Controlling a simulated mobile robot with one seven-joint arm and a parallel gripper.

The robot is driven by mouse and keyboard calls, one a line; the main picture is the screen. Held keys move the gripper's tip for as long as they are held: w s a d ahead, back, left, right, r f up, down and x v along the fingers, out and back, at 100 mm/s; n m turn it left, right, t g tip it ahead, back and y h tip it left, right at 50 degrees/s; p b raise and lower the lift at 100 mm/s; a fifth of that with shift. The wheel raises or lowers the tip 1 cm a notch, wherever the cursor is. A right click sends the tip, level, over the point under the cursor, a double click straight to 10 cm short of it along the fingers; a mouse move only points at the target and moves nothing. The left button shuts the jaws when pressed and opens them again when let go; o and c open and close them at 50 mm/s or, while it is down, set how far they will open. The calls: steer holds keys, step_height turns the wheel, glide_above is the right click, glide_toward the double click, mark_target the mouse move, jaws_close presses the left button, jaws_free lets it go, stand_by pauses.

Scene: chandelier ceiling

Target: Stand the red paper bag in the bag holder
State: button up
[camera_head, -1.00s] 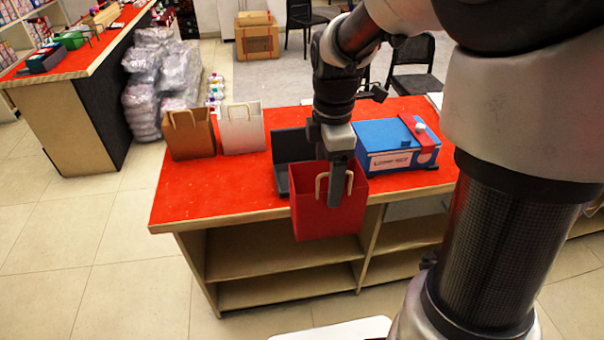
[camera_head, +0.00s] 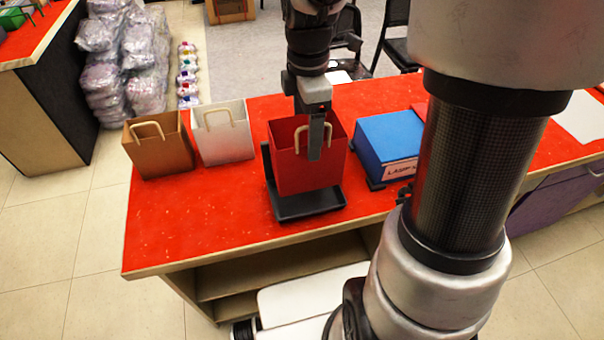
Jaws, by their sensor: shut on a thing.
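The red paper bag (camera_head: 290,172) is upright over the black bag holder (camera_head: 310,207). The holder's flat base shows in front of and beneath the bag, and a strip of its upright part shows at the bag's left. I cannot tell whether the bag's bottom touches the base. My gripper (camera_head: 315,155) points down at the bag's front and is shut on the bag at its tan handle. The gripper's finger hides part of the bag's front face.
A brown bag (camera_head: 160,155) and a white bag (camera_head: 225,145) stand left of the holder. A blue box (camera_head: 388,140) sits close on the right. The red counter (camera_head: 170,220) is clear at front left.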

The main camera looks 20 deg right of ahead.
step_height(320, 180, down, 9)
steer(key=shift+s+f+b, duration=0.1)
steer(key=shift+b, duration=0.45)
steer(key=shift+f, duration=0.15)
steer(key=o, duration=1)
